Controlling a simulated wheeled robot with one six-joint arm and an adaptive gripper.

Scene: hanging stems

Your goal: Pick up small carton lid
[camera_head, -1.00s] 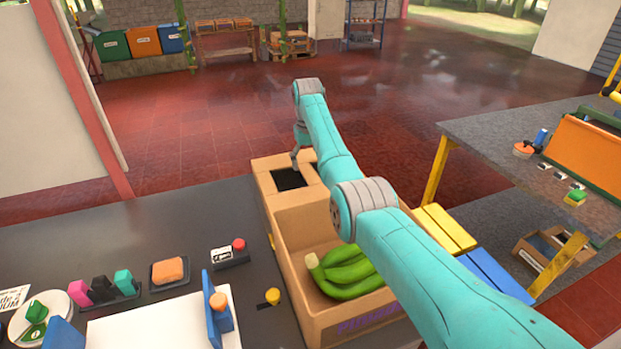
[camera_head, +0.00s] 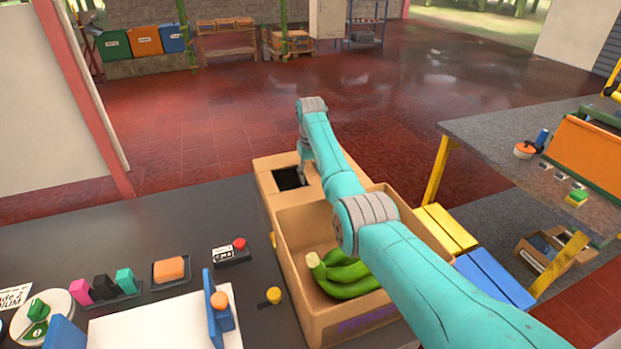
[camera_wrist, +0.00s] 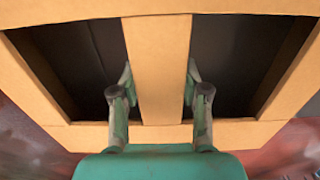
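The small carton lid (camera_head: 264,183) is a tan cardboard frame with dark openings. It sits at the far end of the carton in the head view. In the wrist view the lid (camera_wrist: 158,50) fills most of the picture, with a middle bar between two dark openings. My gripper (camera_wrist: 159,75) has one finger on each side of this bar, spread apart by about its width. I cannot tell whether the fingertips touch the bar. In the head view my gripper (camera_head: 305,178) points down at the lid, and my arm partly hides the lid's right side.
The open carton (camera_head: 294,290) holding green bananas (camera_head: 345,275) stands just nearer than the lid. The dark table (camera_head: 150,225) on the left carries small blocks and a white board. Yellow and blue slats (camera_head: 495,280) and a grey shelf (camera_head: 500,130) stand to the right.

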